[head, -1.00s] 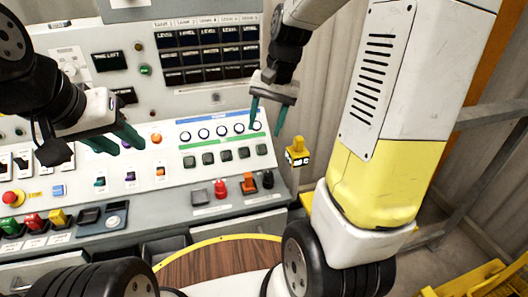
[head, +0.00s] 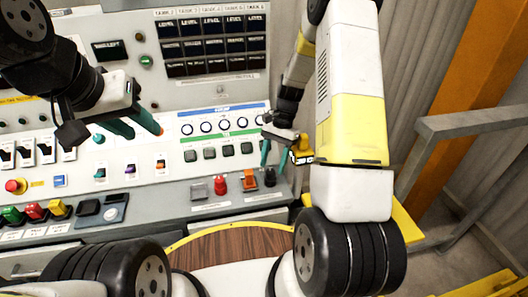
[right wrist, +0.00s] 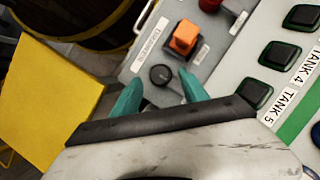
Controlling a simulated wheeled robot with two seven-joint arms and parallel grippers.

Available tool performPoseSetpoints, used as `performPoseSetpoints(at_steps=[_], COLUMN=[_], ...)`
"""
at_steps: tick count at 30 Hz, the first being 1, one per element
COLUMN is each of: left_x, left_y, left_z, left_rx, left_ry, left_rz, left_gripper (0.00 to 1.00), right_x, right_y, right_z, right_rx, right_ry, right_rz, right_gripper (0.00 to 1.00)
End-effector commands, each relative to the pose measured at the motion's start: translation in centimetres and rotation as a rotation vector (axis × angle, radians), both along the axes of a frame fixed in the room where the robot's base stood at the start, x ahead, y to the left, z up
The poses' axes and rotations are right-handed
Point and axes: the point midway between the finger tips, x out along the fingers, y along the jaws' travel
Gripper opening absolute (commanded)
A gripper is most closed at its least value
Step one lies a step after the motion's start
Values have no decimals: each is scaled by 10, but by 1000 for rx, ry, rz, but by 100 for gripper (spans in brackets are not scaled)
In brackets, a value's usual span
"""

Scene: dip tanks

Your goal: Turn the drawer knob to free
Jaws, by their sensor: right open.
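A black rotary knob (head: 270,178) sits at the right end of the console's lower ledge, beside an orange switch (head: 249,181). My right gripper (head: 274,158) is open and empty, its teal fingers pointing down just above the knob. In the right wrist view the knob (right wrist: 160,74) shows between the two fingertips, with no clear contact; whether the fingers reach down beside it I cannot tell. My left gripper (head: 146,133) is open and empty in front of the panel at left.
A red button (head: 220,186) stands left of the orange switch. A yellow device (head: 301,149) is close to the right gripper's right side. Below is a round wooden top (head: 232,246) with a yellow rim. A grey rail (head: 470,122) stands at right.

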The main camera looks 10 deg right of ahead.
Motion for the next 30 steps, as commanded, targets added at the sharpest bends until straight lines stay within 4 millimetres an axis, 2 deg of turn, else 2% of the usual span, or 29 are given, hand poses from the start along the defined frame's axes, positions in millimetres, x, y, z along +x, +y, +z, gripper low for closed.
performPoseSetpoints(at_steps=[6, 15, 23, 30], left_x=[0, 0, 0, 0], left_y=[0, 0, 0, 0], left_z=[0, 0, 0, 0], left_rx=[0, 0, 0, 0], left_ry=[0, 0, 0, 0], left_rz=[0, 0, 0, 0], left_gripper=[36, 36, 36, 36], right_x=[-6, -7, -7, -6], right_y=[6, 6, 6, 6], right_z=[-20, -22, -22, -22], right_rx=[0, 0, 0, 0], right_ry=[0, -1, -2, -1], right_rz=[0, 0, 1, 10], right_gripper=[52, 52, 1, 0])
